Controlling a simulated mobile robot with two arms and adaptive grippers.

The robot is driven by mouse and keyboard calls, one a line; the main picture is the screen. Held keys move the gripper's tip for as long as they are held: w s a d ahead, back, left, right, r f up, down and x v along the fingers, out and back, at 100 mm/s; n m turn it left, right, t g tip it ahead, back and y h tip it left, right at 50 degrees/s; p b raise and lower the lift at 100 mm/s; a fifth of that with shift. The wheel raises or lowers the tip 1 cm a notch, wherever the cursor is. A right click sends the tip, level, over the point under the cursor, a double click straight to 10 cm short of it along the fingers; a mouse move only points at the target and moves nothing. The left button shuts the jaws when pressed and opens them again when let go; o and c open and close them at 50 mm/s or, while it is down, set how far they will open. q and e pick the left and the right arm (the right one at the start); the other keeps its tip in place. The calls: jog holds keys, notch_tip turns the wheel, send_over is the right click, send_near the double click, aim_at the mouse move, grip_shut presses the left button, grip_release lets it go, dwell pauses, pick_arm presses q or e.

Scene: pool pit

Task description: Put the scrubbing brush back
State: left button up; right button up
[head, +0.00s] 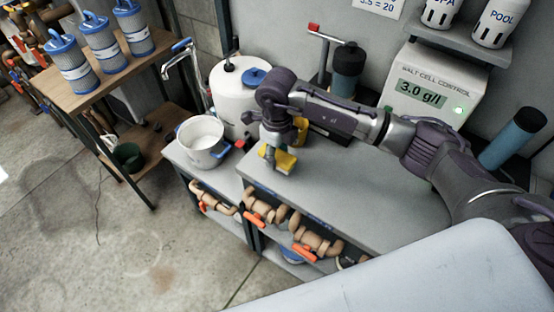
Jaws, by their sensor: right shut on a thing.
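My right gripper (270,153) reaches in from the right over the grey bench top (340,195) and points down. It is shut on a small yellow thing (284,161), which looks like the scrubbing brush. The brush is at or just above the bench near its left end; I cannot tell whether it touches. The fingers hide part of it. Another yellow patch (301,128) shows behind the gripper, partly hidden. My left gripper is not in view.
A white bucket (202,140) stands left of the gripper, with a white tank (232,95) behind it. A salt cell control box (435,88) stands at the back right. Pipes with orange-handled valves (312,240) lie under the bench. The bench front is clear.

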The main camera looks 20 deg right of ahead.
aim_at(277, 164)
notch_tip(277, 164, down, 3)
jog(key=shift+f+p, duration=0.15)
jog(key=shift+p, duration=0.6)
jog(key=shift+f, duration=0.4)
jog(key=shift+f, duration=0.15)
jog(key=o, duration=1.1)
